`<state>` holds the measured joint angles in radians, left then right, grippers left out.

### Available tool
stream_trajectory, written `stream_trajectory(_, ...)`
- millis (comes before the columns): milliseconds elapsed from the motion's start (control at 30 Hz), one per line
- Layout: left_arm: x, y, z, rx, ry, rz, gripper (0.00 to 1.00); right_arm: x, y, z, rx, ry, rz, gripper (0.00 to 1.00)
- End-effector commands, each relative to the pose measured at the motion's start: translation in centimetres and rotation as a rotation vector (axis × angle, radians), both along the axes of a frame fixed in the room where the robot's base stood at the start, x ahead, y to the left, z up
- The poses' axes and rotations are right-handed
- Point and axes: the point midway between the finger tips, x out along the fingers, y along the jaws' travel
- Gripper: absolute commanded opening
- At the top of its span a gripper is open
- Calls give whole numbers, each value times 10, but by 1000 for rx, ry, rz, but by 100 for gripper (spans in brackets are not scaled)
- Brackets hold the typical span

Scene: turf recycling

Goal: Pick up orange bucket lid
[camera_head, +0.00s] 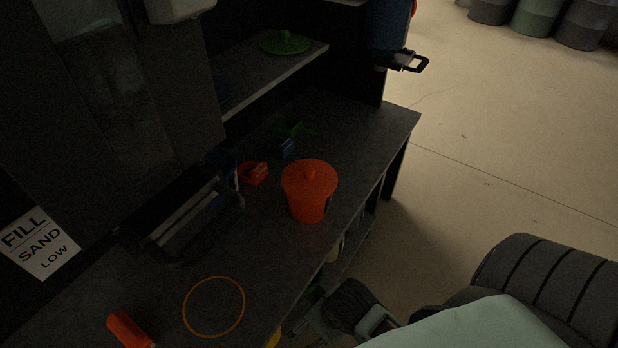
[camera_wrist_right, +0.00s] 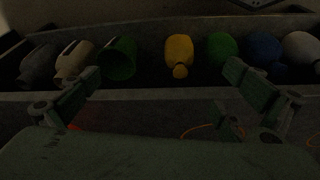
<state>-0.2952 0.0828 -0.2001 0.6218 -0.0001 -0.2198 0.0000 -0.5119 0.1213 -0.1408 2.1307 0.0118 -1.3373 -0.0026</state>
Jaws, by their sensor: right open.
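The orange bucket (camera_head: 307,208) stands upright on the dark workbench (camera_head: 262,255), near its front edge. Its round orange lid (camera_head: 322,178), with a small knob on top, sits on the bucket. My right gripper (camera_wrist_right: 165,76) is open in the right wrist view, its two fingers wide apart with nothing held between them. In the head view its arm comes in at the lower right, in front of the bench and well below the bucket, apart from the lid. The lid cannot be made out in the right wrist view. My left gripper does not show.
Several bottles, including a yellow one (camera_wrist_right: 179,50), lie on a lower shelf. An orange ring (camera_head: 187,307) and an orange object (camera_head: 128,329) lie on the bench's near part. A red item (camera_head: 252,173) and blue item (camera_head: 284,149) are behind the bucket. A green lid (camera_head: 285,44) lies on the upper shelf.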

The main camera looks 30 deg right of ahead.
Motion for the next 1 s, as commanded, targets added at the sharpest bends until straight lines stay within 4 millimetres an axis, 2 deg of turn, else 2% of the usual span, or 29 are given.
stream_trajectory(33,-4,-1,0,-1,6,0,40,3,1,16,3,-12,7,100)
stream_trajectory(200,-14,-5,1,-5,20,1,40,22,9,65,15,-41,75,100)
stream_trajectory(333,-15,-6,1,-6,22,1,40,40,17,74,20,-39,147,100)
stream_trajectory(500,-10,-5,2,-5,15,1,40,68,23,77,16,-33,235,100)
stream_trajectory(667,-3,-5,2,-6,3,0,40,101,20,77,-5,-18,314,100)
stream_trajectory(767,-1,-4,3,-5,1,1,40,129,12,78,-29,-1,362,100)
stream_trajectory(867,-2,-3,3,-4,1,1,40,167,-8,85,-68,24,403,100)
stream_trajectory(1000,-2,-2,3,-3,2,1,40,226,-58,112,-131,72,415,100)
